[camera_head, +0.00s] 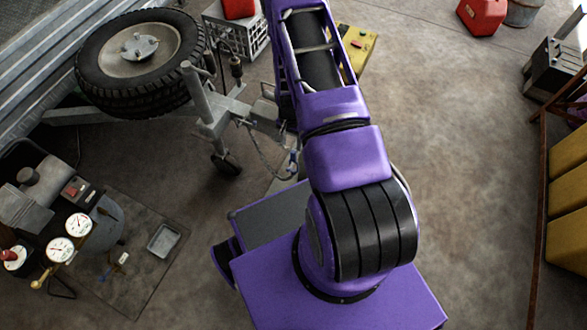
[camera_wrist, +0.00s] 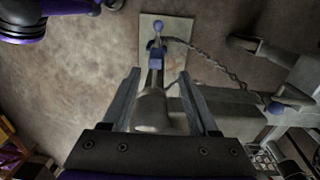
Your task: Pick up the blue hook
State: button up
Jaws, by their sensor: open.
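A small blue piece (camera_wrist: 156,51), which looks like the blue hook, shows in the wrist view at the end of a chain, above a pale plate on the floor. A round blue knob tops it. A blue piece by the chain (camera_head: 293,158) shows in the head view, partly hidden by my arm. My gripper (camera_wrist: 160,74) is open. Its two fingers stand either side of a grey rounded coupling part (camera_wrist: 152,108), with the blue piece just past the fingertips, near the line between them. Whether anything touches the fingers is unclear. The gripper is hidden in the head view.
The grey trailer frame (camera_head: 209,112) with its jockey wheel and a tyre (camera_head: 105,92) stand on the left. Gauges (camera_head: 77,224) and a small tray (camera_head: 164,240) are lower left.

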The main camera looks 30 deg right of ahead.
aim_at(293, 151)
jog(key=shift+f, duration=0.85)
jog(key=f, duration=0.2)
jog(key=s+f+b, duration=0.1)
jog(key=f, duration=0.1)
jog(key=shift+s+f, duration=0.1)
jog(key=shift+f, duration=0.55)
grip_shut()
